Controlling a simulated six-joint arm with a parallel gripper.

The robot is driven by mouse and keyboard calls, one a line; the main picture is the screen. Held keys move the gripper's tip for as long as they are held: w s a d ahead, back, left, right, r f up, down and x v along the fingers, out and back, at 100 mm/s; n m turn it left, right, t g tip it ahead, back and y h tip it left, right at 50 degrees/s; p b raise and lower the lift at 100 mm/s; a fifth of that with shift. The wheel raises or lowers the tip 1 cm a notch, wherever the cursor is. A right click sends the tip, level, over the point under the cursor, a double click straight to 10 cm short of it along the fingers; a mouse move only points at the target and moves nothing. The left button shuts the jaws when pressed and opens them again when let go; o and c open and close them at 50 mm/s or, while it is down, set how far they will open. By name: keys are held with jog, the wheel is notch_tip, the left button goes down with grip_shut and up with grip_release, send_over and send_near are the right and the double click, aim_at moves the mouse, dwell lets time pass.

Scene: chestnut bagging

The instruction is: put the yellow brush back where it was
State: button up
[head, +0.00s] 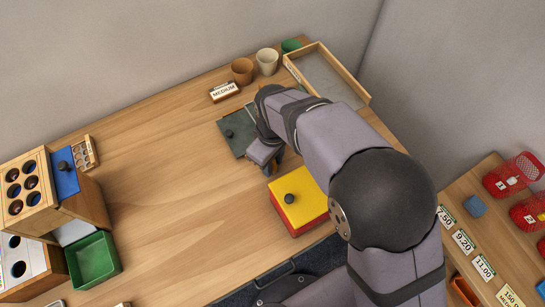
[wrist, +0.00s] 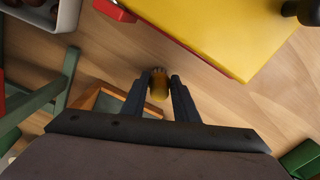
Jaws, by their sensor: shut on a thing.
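My gripper (wrist: 159,88) is shut on the yellow brush (wrist: 158,82), a small yellow piece between the two dark fingertips in the wrist view. The rest of the brush is hidden by the fingers. In the head view my gripper (head: 271,168) is low over the table, just left of and behind the yellow-lidded red box (head: 295,203). The brush itself cannot be made out there. I cannot tell whether it touches the table.
Cups (head: 242,70), a MEDIUM sign (head: 224,91) and a wooden tray (head: 352,93) stand at the back. A green bin (head: 93,260) stands at left. The middle-left tabletop (head: 165,175) is clear.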

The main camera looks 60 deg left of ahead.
jog(key=o, duration=1.1)
jog(key=shift+c, duration=0.2)
notch_tip(320, 180, up, 12)
jog(key=shift+r, duration=0.15)
jog(key=w+d+r+m+p, duration=0.2)
jog(key=w+d+m, duration=0.3)
jog(key=w+d, duration=0.5)
jog(key=w+d+r+m+p, duration=0.25)
jog(key=w+d+m, duration=0.25)
jog(key=w+d, duration=0.55)
jog(key=s+d+m+p, duration=0.2)
jog(key=d+m, duration=0.4)
jog(key=d, duration=0.7)
jog(key=s+d+m+p, duration=0.2)
jog(key=d+m, duration=0.4)
jog(key=d, duration=0.7)
jog(key=shift+s+d+f+p, duration=0.3)
jog(key=shift+s+p, duration=0.05)
jog(key=shift+p, duration=0.35)
